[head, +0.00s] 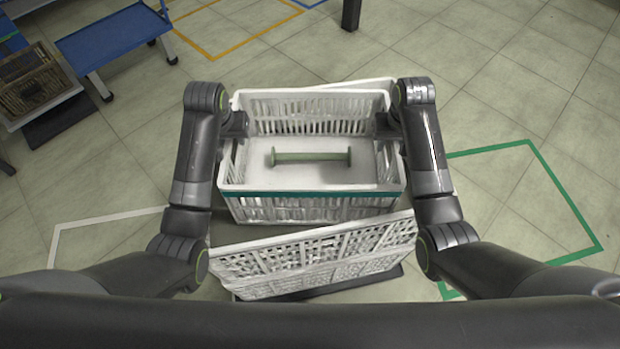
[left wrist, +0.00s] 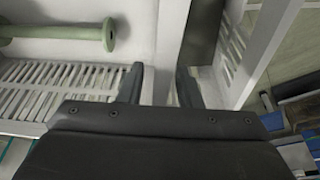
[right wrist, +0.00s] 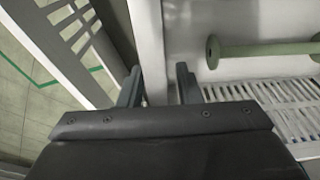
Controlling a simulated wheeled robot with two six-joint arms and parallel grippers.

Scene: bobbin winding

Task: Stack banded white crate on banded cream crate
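The banded white crate (head: 310,193), with a teal band along its near rim, is in the middle of the head view. My left gripper (head: 236,124) is shut on its left wall, and the left wrist view shows the rim between the fingers (left wrist: 160,85). My right gripper (head: 385,125) is shut on its right wall, also seen in the right wrist view (right wrist: 160,88). A second slatted off-white crate (head: 310,260), likely the cream crate, shows below and around it, turned at an angle. Its band is not visible. I cannot tell whether the crates touch.
A green bobbin (head: 311,156) lies inside the banded white crate. A blue cart (head: 108,36) and a brown basket (head: 33,80) stand at the upper left. Green floor tape (head: 567,188) marks the right side. Open tiled floor lies right and beyond.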

